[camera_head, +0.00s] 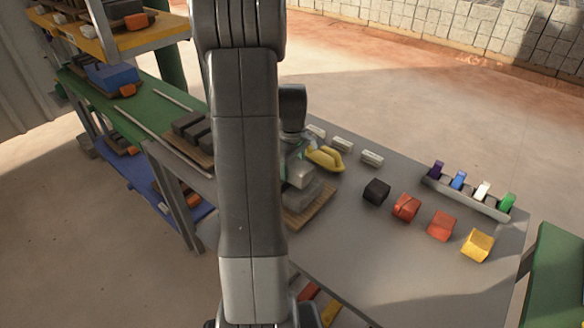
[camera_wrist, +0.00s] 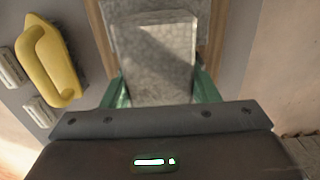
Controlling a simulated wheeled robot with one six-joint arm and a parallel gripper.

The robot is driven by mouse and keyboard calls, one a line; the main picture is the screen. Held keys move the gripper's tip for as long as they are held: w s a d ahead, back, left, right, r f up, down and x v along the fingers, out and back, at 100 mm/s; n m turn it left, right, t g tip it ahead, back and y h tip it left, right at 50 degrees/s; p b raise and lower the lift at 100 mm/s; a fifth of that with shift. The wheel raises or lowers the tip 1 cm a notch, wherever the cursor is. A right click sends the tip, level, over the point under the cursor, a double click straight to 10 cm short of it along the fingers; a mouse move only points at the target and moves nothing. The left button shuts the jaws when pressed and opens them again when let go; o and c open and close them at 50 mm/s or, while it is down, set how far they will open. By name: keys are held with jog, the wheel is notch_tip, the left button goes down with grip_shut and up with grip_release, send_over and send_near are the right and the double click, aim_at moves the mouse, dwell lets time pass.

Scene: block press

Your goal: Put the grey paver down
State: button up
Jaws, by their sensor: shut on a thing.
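My gripper (camera_head: 297,160) is above the grey table, partly hidden behind my own arm in the head view. In the wrist view my gripper (camera_wrist: 160,88) has its green fingers on both sides of a grey paver (camera_wrist: 155,62), shut on it. The held paver also shows in the head view (camera_head: 301,174). Below it, more grey paver (camera_head: 307,194) lies on a wooden board (camera_head: 317,211), and its grey surface shows behind the held one in the wrist view (camera_wrist: 150,6). I cannot tell whether the held paver touches what is under it.
A yellow handled tool (camera_head: 325,158) and several pale blocks (camera_head: 342,144) lie close by. Black (camera_head: 376,192), orange-red (camera_head: 406,207) and yellow (camera_head: 477,245) blocks stand to the right, before a rack (camera_head: 467,198) of coloured pieces. Dark blocks (camera_head: 190,126) lie left of my arm.

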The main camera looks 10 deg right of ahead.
aim_at(292, 163)
jog(key=shift+f, duration=0.4)
jog(key=shift+f, duration=0.1)
jog(key=shift+f+b, duration=0.35)
jog(key=o, duration=1.6)
notch_tip(292, 163, up, 13)
jog(key=shift+f+p, duration=0.1)
jog(key=shift+p, duration=0.2)
jog(key=shift+f, duration=0.1)
notch_tip(292, 163, down, 12)
